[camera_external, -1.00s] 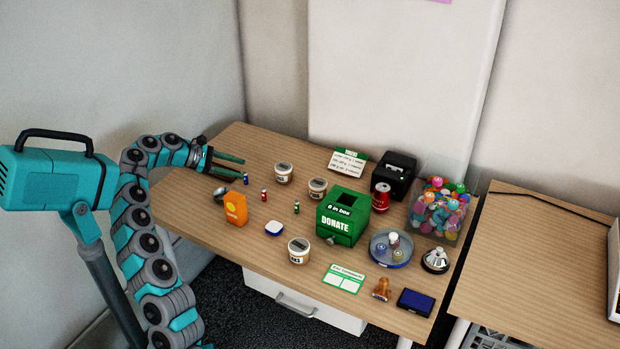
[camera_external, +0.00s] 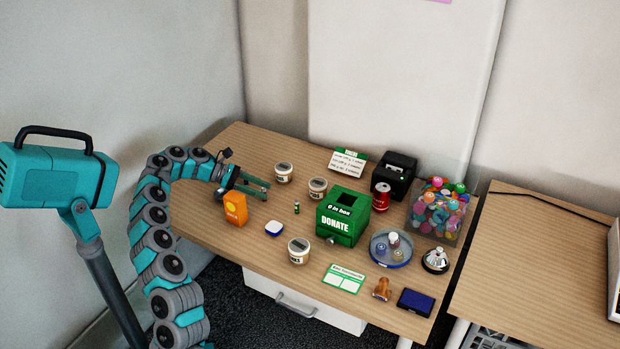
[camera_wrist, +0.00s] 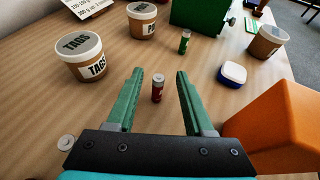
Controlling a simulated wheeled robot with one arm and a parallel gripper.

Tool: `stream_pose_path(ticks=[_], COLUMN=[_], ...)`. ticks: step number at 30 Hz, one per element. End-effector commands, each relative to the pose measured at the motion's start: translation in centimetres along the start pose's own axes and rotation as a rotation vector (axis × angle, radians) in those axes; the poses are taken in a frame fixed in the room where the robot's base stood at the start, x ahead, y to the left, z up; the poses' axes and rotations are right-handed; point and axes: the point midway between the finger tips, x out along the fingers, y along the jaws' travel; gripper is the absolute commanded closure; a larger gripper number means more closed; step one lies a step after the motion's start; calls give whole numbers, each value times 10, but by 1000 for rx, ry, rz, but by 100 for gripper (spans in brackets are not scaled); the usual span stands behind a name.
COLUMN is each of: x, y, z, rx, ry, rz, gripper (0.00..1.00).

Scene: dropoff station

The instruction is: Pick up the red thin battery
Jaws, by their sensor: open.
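The red thin battery (camera_wrist: 158,88) stands upright on the table in the wrist view, with a pale top. It is between the two green fingers of my gripper (camera_wrist: 160,73), slightly behind their tips, with a gap on each side. In the external view my gripper (camera_external: 266,190) is low over the left part of the table, fingers pointing right, and the red battery is hidden there behind the fingers. The fingers are apart and hold nothing.
A green battery (camera_external: 297,208) stands ahead. An orange box (camera_external: 235,208) is close beside my gripper. Tubs (camera_external: 284,173) stand behind, and a white-blue container (camera_external: 275,229) is in front. A green donate box (camera_external: 343,216) stands to the right. A pale round top (camera_wrist: 66,141) shows beside my gripper.

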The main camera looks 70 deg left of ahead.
Motion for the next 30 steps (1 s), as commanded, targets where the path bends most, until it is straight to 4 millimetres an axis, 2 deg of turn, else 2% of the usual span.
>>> stream_pose_path(ticks=[8, 16, 30], x=[39, 43, 42], y=[1, 2, 2], z=[0, -1, -1], rx=[0, 0, 0], ry=[0, 0, 1], rz=[-5, -2, -1], gripper=[48, 49, 100])
